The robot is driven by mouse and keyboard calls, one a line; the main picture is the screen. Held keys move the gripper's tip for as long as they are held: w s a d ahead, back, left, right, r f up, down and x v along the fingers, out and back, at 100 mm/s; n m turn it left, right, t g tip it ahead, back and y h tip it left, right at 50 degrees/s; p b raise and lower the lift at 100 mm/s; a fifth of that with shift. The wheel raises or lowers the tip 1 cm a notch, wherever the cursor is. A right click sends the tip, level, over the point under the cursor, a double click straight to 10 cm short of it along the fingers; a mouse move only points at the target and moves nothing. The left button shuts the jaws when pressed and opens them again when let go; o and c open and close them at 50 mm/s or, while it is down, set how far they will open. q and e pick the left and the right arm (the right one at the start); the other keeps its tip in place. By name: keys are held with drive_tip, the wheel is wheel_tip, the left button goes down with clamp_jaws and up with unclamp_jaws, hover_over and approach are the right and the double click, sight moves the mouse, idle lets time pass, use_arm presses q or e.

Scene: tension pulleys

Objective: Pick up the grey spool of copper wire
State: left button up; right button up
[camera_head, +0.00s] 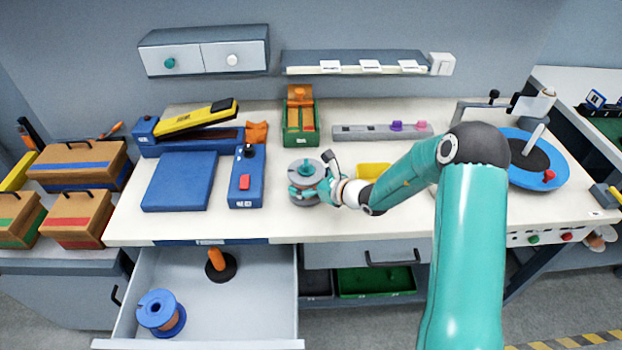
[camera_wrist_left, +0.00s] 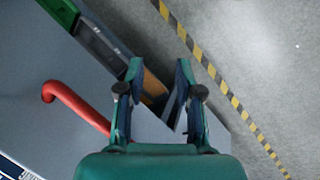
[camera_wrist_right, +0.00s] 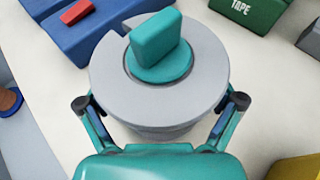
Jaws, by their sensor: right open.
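The grey spool (camera_head: 308,167) stands upright on the white bench near its front middle, with a teal knob-like piece (camera_wrist_right: 158,50) at its top centre. Its grey top flange (camera_wrist_right: 115,85) fills the middle of the right wrist view; the flange hides most of the winding. My right gripper (camera_head: 312,188) is low at the spool, its open fingers on either side of it. Whether they touch it I cannot tell. My left gripper (camera_wrist_left: 159,75) is open and empty in the left wrist view, and absent from the head view.
A blue box with a red button (camera_head: 246,180) stands left of the spool, a yellow bin (camera_head: 373,170) right, a green tray (camera_head: 300,125) behind. An open drawer (camera_head: 225,310) below holds a blue spool (camera_head: 160,310) and an orange peg (camera_head: 216,259).

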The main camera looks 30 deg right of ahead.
drive_tip(key=shift+c, duration=0.2)
clamp_jaws()
drive_tip(key=shift+r, duration=0.2)
